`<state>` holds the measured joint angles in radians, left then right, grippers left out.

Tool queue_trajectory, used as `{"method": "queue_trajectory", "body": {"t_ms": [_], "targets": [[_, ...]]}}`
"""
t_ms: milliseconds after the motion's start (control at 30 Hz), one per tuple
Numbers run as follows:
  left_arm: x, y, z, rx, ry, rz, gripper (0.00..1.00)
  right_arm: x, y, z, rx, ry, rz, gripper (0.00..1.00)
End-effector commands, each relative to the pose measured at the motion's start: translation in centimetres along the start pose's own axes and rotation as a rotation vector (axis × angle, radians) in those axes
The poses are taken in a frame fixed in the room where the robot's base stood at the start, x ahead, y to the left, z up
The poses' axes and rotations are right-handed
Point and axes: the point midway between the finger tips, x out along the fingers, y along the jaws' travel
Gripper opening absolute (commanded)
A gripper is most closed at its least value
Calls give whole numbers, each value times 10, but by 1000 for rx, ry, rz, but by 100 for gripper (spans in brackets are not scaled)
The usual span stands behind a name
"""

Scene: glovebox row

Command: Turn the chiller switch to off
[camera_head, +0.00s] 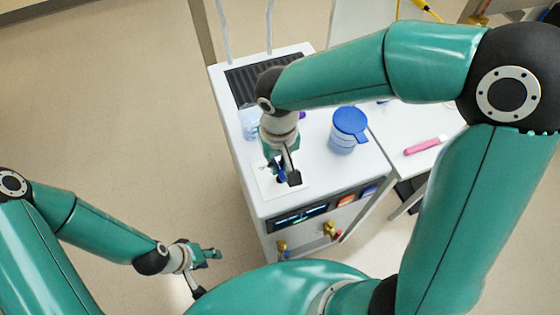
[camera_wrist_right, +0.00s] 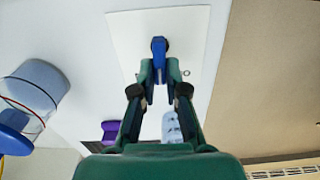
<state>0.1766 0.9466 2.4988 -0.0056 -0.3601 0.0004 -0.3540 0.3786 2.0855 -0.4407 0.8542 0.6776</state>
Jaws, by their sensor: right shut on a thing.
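The chiller (camera_head: 252,185) is a white box in the middle of the head view. A blue switch handle (camera_wrist_right: 159,48) stands on a white plate (camera_wrist_right: 195,35) on its top. In the wrist view the handle runs up the picture, and a small ring-shaped mark shows on the plate to its right. My right gripper (camera_wrist_right: 161,75) is shut on the handle, one fingertip on each side. In the head view the right gripper (camera_head: 284,174) hides most of the switch. My left gripper (camera_head: 207,272) is empty, its fingers apart, low over the floor left of the chiller.
A jar with a blue lid (camera_head: 350,122) stands on the chiller's top, right of my right gripper. A clear container (camera_head: 249,123) stands near the left edge. Brass valves (camera_head: 330,230) are on the front. A side table (camera_head: 447,122) holds a pink item (camera_head: 425,145).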

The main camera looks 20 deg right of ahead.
Motion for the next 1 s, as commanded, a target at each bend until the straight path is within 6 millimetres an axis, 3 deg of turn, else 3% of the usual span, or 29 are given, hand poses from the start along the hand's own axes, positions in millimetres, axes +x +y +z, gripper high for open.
{"method": "queue_trajectory", "body": {"t_ms": [533,567,700,1000], "targets": [[0,0,0,0,0,0,40,-1,-1,-1,-37,3,-1,0],[0,0,0,0,0,0,40,-1,-1,-1,-37,3,-1,17],[0,0,0,0,0,0,40,-1,-1,-1,-37,2,-1,38],[0,0,0,0,0,0,40,-1,-1,0,-37,1,0,38]]}}
